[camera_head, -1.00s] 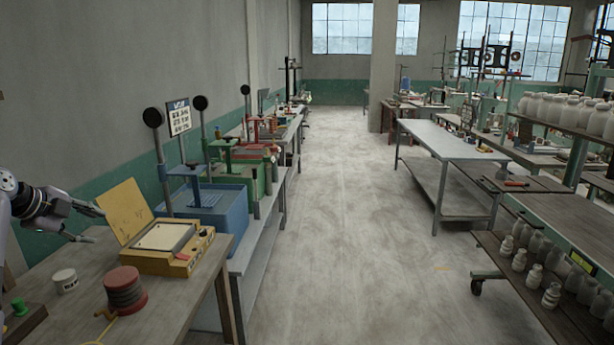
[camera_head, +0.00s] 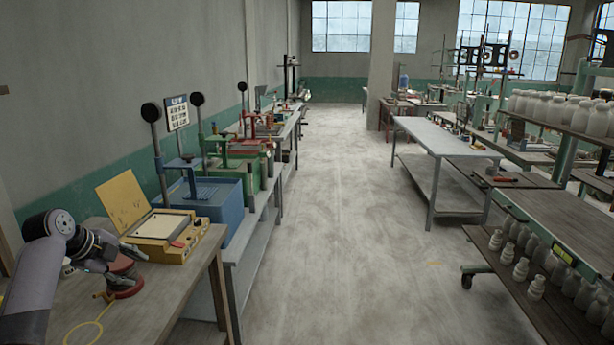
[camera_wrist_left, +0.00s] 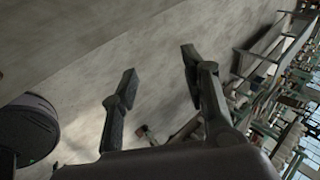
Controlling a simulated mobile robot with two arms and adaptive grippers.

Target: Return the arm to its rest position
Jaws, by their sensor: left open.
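My left arm comes in from the left in the head view. Its gripper (camera_head: 136,268) is over the wooden workbench (camera_head: 185,285), in front of the red spool (camera_head: 122,285) and partly covering it. The left wrist view shows the same gripper (camera_wrist_left: 158,82) with its two fingers spread apart and nothing between them. Beyond the fingers that view shows pale floor and tilted tables. My right gripper is not in view.
A yellow box with a raised lid (camera_head: 165,235) stands close beyond the gripper. A yellow cord (camera_head: 85,325) lies on the bench. A blue machine (camera_head: 212,205) stands further back. The aisle floor (camera_head: 345,250) is clear. A rack with pale bottles (camera_head: 530,275) stands at right.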

